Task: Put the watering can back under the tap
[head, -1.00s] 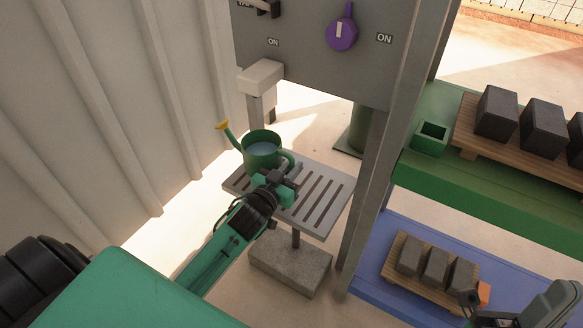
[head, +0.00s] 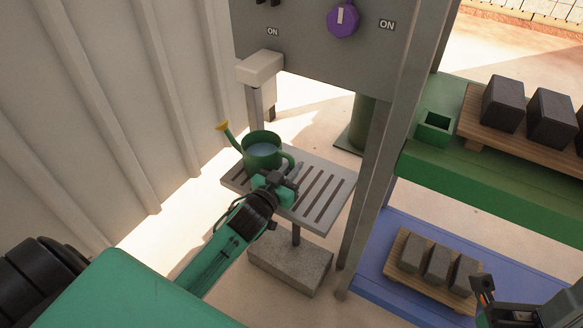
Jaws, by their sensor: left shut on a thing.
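The green watering can (head: 262,155) with a yellow spout end is upright at the back left corner of the slotted grey stand (head: 322,212). Pale water shows inside it. It looks to be resting on the slats, but my gripper hides part of its base. My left gripper (head: 284,178) is shut on its handle, at the can's right side. A pale boxy fitting (head: 261,67), which looks like the tap, juts from the grey panel behind the can. My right gripper (head: 484,290) is partly in view at the lower right, away from the can; its jaw opening is unclear.
A grey post (head: 371,180) stands right of the stand. Beyond it are a green bench (head: 490,185) and a blue surface (head: 385,265), both bearing dark blocks on wooden pallets. A ribbed wall (head: 110,110) is on the left. The front right slats are clear.

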